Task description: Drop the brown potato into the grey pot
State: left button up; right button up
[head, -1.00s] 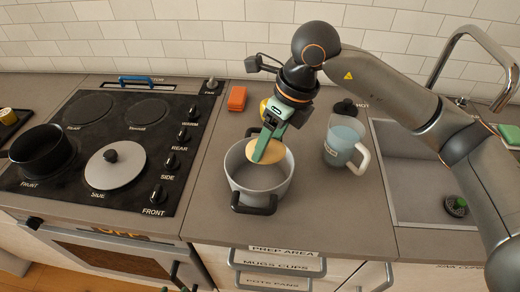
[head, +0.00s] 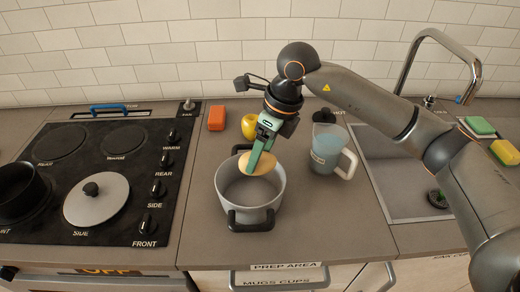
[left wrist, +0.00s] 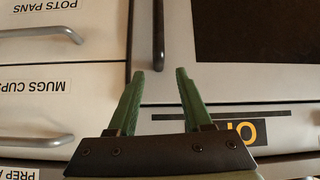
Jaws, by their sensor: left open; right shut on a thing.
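The grey pot (head: 238,208) with dark handles stands upright on the counter, its inside empty where I can see it. My right gripper (head: 256,160) is shut on the tan-brown potato (head: 268,168) and holds it at the back part of the pot's opening. The fingers cover part of the potato. I cannot tell exactly how high it sits relative to the rim. My left gripper (left wrist: 158,72) shows in the left wrist view, open and empty, in front of the drawers and the oven.
A clear blue-tinted jug (head: 326,148) stands right of the pot, with the sink (head: 395,165) beyond. A yellow item (head: 248,127) and an orange block (head: 217,118) lie behind. Left is the black stove (head: 125,165) with a lid (head: 97,205) and a dark pan (head: 20,195).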

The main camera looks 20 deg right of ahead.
jog(key=shift+f+b, duration=0.55)
jog(key=shift+f, duration=0.9)
jog(key=o, duration=1.5)
jog(key=shift+r, duration=0.1)
jog(key=v, duration=1.2)
jog(key=shift+r+b, duration=0.2)
jog(key=shift+b, duration=0.25)
jog(key=shift+d, duration=0.1)
jog(key=shift+s+f, duration=0.1)
jog(key=shift+s, duration=0.05)
